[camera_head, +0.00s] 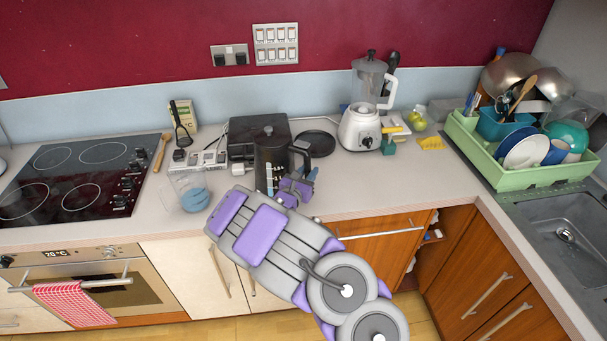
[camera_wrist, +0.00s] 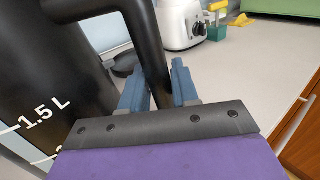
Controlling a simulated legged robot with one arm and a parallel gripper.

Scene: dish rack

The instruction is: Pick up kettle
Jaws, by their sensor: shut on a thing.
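The kettle (camera_head: 269,163) is black with a white level scale and a dark handle on its right side. It is upright at the counter's front, in front of a dark box-shaped appliance. In the wrist view the kettle body (camera_wrist: 50,75) fills the left, with a "1.5 L" mark, and its handle (camera_wrist: 149,45) runs down between my fingers. My gripper (camera_head: 304,180) is at the kettle's right side, shut on the handle. In the wrist view its blue fingers (camera_wrist: 160,85) are on both sides of the handle. I cannot tell whether the kettle's base touches the counter.
A jug with blue contents (camera_head: 193,194) stands left of the kettle. The dark appliance (camera_head: 243,130) and a black pan (camera_head: 315,142) are behind it. A white blender (camera_head: 362,128) is at the back right. A green dish rack (camera_head: 512,178) is far right. The counter right of my gripper is clear.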

